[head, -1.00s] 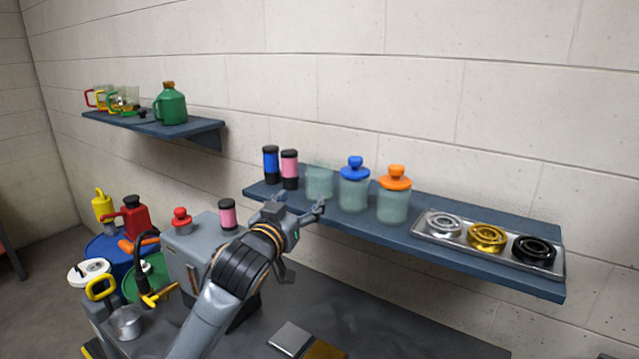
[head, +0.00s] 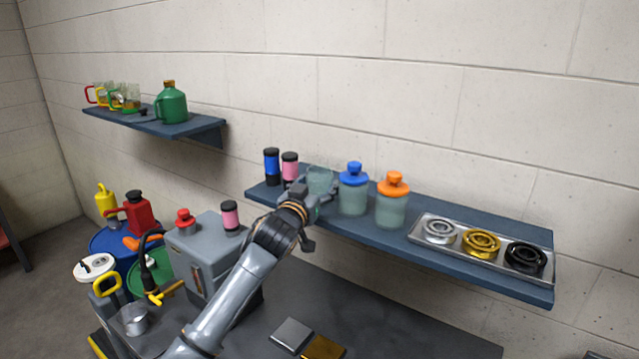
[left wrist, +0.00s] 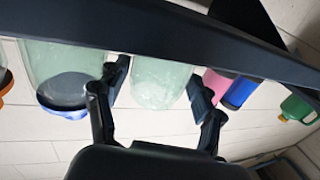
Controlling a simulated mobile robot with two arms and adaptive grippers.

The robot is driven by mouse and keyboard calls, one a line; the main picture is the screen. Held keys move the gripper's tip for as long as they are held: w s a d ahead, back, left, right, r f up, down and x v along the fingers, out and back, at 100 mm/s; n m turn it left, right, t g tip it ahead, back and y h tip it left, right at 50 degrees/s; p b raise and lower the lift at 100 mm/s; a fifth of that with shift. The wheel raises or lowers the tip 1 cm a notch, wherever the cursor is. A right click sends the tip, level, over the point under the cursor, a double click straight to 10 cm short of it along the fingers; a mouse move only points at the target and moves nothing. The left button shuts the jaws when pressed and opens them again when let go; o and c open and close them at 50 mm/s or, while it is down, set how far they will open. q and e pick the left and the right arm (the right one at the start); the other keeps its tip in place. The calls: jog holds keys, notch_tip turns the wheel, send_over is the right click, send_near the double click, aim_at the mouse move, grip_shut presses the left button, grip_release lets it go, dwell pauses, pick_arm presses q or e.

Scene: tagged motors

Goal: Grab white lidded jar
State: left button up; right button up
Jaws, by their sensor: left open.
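A pale, see-through jar (head: 321,179) stands upright on the right wall shelf, between a pink canister and a blue-lidded jar. I see no white lid on it; its top looks pale and open or clear. In the left wrist view the jar (left wrist: 163,80) shows upside down between my two fingers, with small gaps at the sides. My left gripper (head: 314,196) is open at the jar's front and partly hides its lower part. Its fingers (left wrist: 158,88) also show in the left wrist view. My right gripper is not in view.
The blue-lidded jar (head: 354,190) stands close on the right, then an orange-lidded jar (head: 391,208). Pink (head: 289,168) and blue (head: 271,166) canisters stand close on the left. The shelf (head: 380,237) edge runs below. A tray (head: 460,262) of rings lies at its right end.

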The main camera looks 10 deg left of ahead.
pick_arm(q)
jog(key=shift+w, duration=0.2)
jog(key=c, duration=0.9)
jog(key=shift+c, duration=0.7)
jog(key=shift+r, duration=0.1)
